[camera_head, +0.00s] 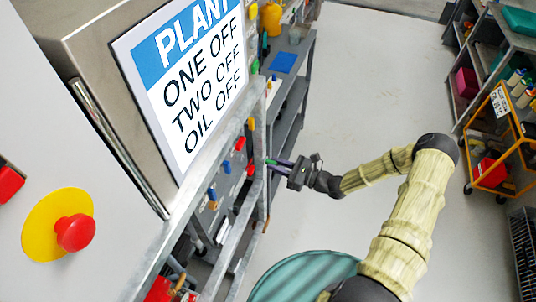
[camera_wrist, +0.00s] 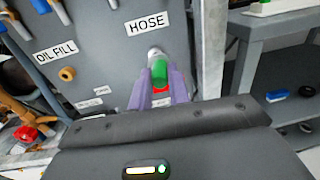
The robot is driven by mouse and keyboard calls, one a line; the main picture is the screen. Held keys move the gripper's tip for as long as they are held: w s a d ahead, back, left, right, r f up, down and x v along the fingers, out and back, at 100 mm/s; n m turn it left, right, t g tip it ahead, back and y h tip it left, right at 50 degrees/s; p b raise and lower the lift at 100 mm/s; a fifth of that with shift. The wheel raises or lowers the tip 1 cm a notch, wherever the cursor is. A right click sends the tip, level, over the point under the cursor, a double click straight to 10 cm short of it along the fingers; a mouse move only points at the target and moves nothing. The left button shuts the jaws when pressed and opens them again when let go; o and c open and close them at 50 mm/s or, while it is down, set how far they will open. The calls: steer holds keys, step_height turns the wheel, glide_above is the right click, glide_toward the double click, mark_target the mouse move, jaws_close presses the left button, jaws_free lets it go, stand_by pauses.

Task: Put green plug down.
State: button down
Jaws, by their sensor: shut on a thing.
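The green plug (camera_wrist: 160,72) is a short green cylinder between the two purple fingers of my gripper (camera_wrist: 161,78) in the wrist view. My gripper is shut on it. A pale grey round fitting (camera_wrist: 154,52) shows just beyond the plug, below the HOSE label (camera_wrist: 147,22) on the grey panel. I cannot tell whether plug and fitting touch. In the head view my gripper (camera_head: 275,163) reaches left to the panel side of the frame, and the plug is too small to make out clearly.
The grey panel (camera_wrist: 105,70) also bears an OIL FILL label (camera_wrist: 55,50) and a brass fitting (camera_wrist: 67,74). A grey shelf bench (camera_wrist: 265,48) holding a blue item (camera_wrist: 278,95) stands at right. An orange cart (camera_head: 490,180) stands far right, with open floor (camera_head: 350,80) between.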

steer(key=w+d+r+m+t+h+p, duration=0.2)
steer(key=d+r+m+t+h+p, duration=0.1)
steer(key=r+m+t+h, duration=0.3)
steer(key=s+d+m+t+h+p, duration=0.1)
steer(key=d+m+t+h+p, duration=0.2)
steer(key=d+m+h, duration=0.4)
steer(key=d+t+h, duration=0.1)
steer(key=d+h, duration=0.1)
steer(key=h, duration=0.1)
steer(key=shift+r+p, duration=0.15)
steer(key=shift+p, duration=0.15)
